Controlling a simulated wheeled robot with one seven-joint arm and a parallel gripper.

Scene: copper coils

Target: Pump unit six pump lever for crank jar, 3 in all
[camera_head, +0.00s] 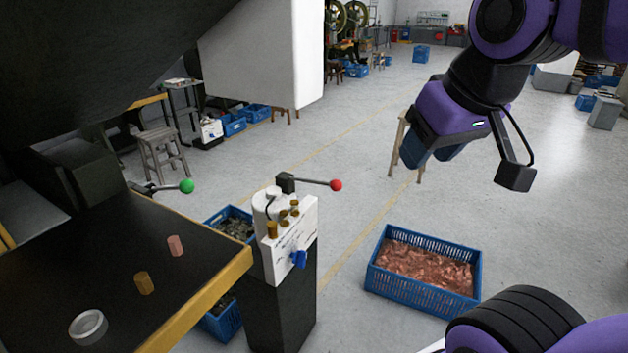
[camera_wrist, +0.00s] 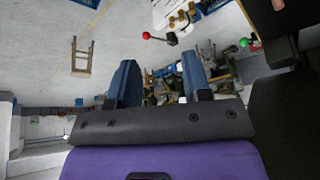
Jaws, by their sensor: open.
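The pump unit (camera_head: 290,232) is a white box with brass fittings, a white cylinder and a blue knob, on a dark pedestal. Its pump lever (camera_head: 318,182) sticks out to the right and ends in a red ball. The lever also shows in the wrist view (camera_wrist: 158,37) near the top. A white ring-shaped jar or lid (camera_head: 88,326) sits on the dark table; I cannot tell whether it is the crank jar. My gripper (camera_head: 432,155) is open and empty in the air, right of the red ball and apart from it. Its blue fingers (camera_wrist: 160,85) show in the wrist view.
A dark table (camera_head: 120,235) at left holds a brass piece (camera_head: 144,283) and a copper piece (camera_head: 176,246). A green-ball lever (camera_head: 187,186) is above it. A blue crate of copper scraps (camera_head: 372,279) stands on the floor. A stool (camera_head: 397,142) is behind my gripper.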

